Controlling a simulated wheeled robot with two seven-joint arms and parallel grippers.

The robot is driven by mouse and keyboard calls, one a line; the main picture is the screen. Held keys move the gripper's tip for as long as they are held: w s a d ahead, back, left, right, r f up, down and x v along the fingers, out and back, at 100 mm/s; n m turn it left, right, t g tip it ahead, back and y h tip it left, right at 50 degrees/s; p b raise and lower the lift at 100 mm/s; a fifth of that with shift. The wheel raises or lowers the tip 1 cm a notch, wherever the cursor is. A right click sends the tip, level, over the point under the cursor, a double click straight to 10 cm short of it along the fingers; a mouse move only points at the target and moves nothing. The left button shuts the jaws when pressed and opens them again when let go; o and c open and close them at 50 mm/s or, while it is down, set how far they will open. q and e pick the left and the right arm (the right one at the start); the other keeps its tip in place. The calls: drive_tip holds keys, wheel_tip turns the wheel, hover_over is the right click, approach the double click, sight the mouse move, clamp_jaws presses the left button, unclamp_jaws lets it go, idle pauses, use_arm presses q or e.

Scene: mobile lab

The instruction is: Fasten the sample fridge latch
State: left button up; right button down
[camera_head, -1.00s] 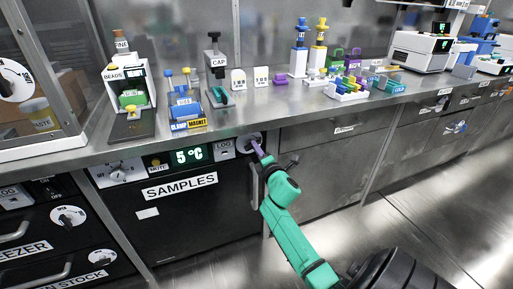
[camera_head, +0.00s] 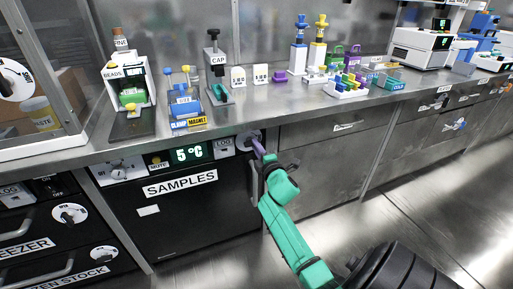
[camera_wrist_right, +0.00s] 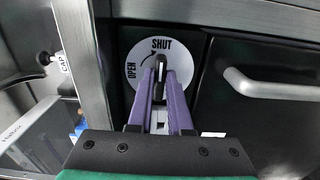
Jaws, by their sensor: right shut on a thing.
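The sample fridge (camera_head: 200,218) is a black-fronted unit under the bench, labelled SAMPLES, with a display reading 5 °C. Its latch is a round white dial (camera_head: 242,141) at the upper right of the front. In the right wrist view the dial (camera_wrist_right: 138,58) carries the words OPEN at left and SHUT at top, with a curved arrow from OPEN towards SHUT. My right gripper (camera_head: 258,149) is at the dial. Its purple fingers (camera_wrist_right: 161,88) are shut on the black latch knob (camera_wrist_right: 160,69), which points roughly up, just below SHUT. My left gripper is out of view.
The fridge's vertical handle (camera_head: 254,182) is just below the latch, beside my right arm. The steel bench edge (camera_head: 330,118) runs above. A freezer (camera_head: 30,235) stands at left, steel drawers (camera_head: 325,160) at right. Floor (camera_head: 430,220) at right is clear.

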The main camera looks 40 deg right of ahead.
drive_tip(key=c, duration=0.8)
unclamp_jaws()
drive_tip(key=shift+c, duration=0.2)
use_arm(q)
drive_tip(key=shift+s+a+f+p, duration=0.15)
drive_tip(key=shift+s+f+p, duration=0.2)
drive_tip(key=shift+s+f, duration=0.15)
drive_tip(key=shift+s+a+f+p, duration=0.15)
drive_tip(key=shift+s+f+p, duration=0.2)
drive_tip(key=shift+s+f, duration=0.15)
use_arm(e)
drive_tip(key=v, duration=1.4)
drive_tip(key=shift+s+a, duration=0.2)
drive_tip(key=shift+s, duration=0.1)
